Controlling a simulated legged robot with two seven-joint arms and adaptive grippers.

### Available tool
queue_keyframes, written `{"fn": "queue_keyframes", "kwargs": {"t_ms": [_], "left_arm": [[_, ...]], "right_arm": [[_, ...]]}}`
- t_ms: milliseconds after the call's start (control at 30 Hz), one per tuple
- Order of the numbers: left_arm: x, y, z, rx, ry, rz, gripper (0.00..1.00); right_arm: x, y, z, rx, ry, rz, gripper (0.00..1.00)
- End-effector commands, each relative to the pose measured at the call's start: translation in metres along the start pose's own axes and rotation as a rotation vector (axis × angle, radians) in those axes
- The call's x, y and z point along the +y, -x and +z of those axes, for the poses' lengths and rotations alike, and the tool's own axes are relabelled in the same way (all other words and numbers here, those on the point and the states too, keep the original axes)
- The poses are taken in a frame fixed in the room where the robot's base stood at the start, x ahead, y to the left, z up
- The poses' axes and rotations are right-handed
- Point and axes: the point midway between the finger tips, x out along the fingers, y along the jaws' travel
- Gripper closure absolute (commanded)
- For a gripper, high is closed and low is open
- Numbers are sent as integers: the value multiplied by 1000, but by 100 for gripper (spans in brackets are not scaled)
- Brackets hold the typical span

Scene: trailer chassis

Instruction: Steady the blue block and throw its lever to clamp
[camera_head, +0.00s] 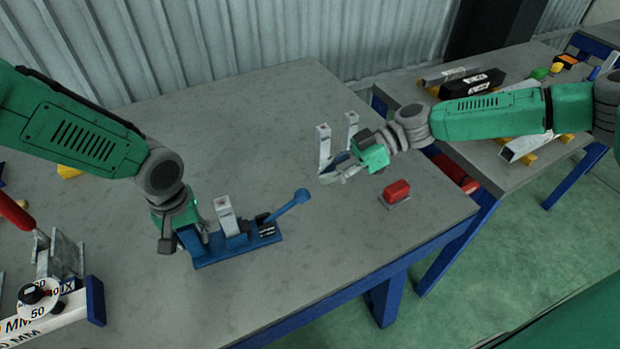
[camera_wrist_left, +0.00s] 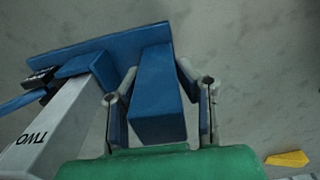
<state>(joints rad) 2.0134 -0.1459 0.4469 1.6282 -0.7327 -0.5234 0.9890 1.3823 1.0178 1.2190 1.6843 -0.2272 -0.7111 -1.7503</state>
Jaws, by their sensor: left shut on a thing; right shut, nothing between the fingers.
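The blue block (camera_head: 238,249) lies on the grey table, with a long base and a raised upright part at its left end. My left gripper (camera_head: 190,236) is shut on that upright part, whose sides show between the fingers in the left wrist view (camera_wrist_left: 156,100). The lever (camera_head: 283,209), a blue arm with a round knob, sticks out to the right and slants up from the table. A grey metal bar (camera_head: 230,222) marked TWO in the wrist view sits on the block. My right gripper (camera_head: 332,177) is shut and empty, to the right of the knob and apart from it.
Two light upright pieces (camera_head: 324,146) stand beside my right gripper. A red block on a grey plate (camera_head: 397,192) lies near the right edge. A fixture with a dial (camera_head: 40,298) is at lower left. Table space in front of the lever is clear.

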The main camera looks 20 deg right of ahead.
Motion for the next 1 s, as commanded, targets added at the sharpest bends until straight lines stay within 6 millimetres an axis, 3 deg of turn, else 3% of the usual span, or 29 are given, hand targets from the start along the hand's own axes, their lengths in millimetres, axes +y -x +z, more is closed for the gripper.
{"fn": "queue_keyframes", "kwargs": {"t_ms": [200,367,833,1000], "left_arm": [[0,1,-1,1,0,0,100],[0,0,-1,1,0,1,100],[-1,1,-1,1,0,2,100],[-1,1,-1,1,0,2,100]], "right_arm": [[3,38,11,0,-1,2,100],[4,51,14,0,-1,1,100],[3,52,15,0,-1,0,100],[5,40,5,-18,-14,-43,100]]}}
